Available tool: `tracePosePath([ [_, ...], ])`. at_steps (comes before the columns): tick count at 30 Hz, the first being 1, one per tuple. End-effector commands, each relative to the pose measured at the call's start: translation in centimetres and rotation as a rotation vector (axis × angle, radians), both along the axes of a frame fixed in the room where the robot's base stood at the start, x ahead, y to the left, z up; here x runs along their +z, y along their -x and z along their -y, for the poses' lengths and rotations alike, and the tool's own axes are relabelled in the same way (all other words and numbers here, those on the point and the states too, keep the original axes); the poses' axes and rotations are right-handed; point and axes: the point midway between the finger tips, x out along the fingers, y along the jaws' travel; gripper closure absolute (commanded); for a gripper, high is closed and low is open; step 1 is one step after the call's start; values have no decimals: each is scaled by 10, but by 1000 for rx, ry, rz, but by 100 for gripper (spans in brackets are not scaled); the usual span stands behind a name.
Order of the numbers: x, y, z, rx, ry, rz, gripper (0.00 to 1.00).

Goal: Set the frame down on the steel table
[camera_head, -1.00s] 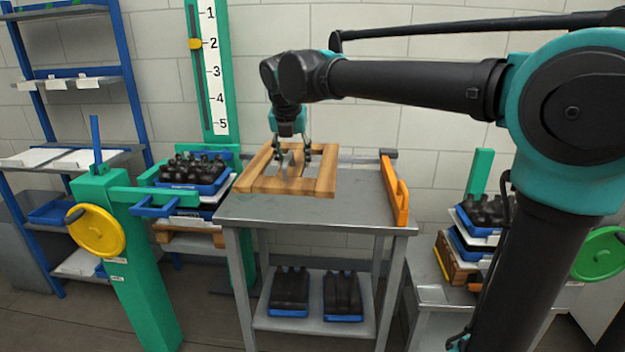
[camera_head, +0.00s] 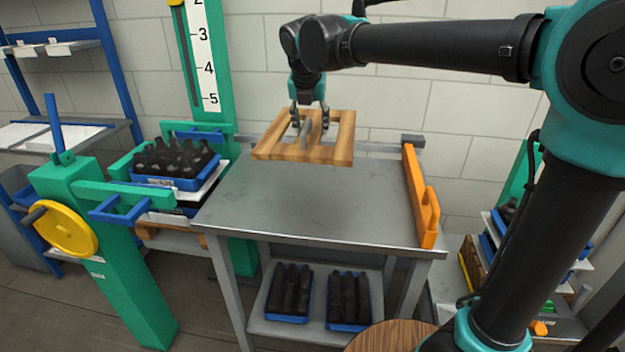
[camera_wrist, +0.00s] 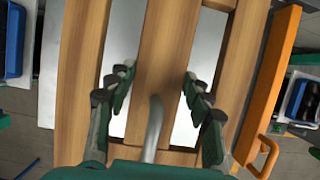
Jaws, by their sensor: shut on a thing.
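The wooden frame (camera_head: 342,152) is a flat, light-brown rectangle with a middle bar and open slots. It hangs over the back part of the steel table (camera_head: 320,205), roughly level; the gap beneath it is hard to judge. My gripper (camera_head: 311,122) is shut on it from above. In the wrist view, my gripper (camera_wrist: 155,95) has its fingers on either side of the frame's middle bar (camera_wrist: 165,55), near a curved grey handle (camera_wrist: 153,130). The exact contact is unclear there. Bare steel shows through the slots.
An orange guard (camera_head: 420,200) stands along the table's right edge. A green post with a yellow wheel (camera_head: 66,230) and a blue crate of dark bottles (camera_head: 175,165) are at the left. More bottles (camera_head: 348,298) sit on the lower shelf. The front tabletop is clear.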

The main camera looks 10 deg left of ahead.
Motion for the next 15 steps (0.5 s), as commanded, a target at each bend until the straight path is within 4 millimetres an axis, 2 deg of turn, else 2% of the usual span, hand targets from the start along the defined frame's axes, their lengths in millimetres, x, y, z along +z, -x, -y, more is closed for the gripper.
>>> tracePosePath([
  [9,-76,0,0,0,0,0,96],
  [15,-117,0,0,0,0,0,96],
])
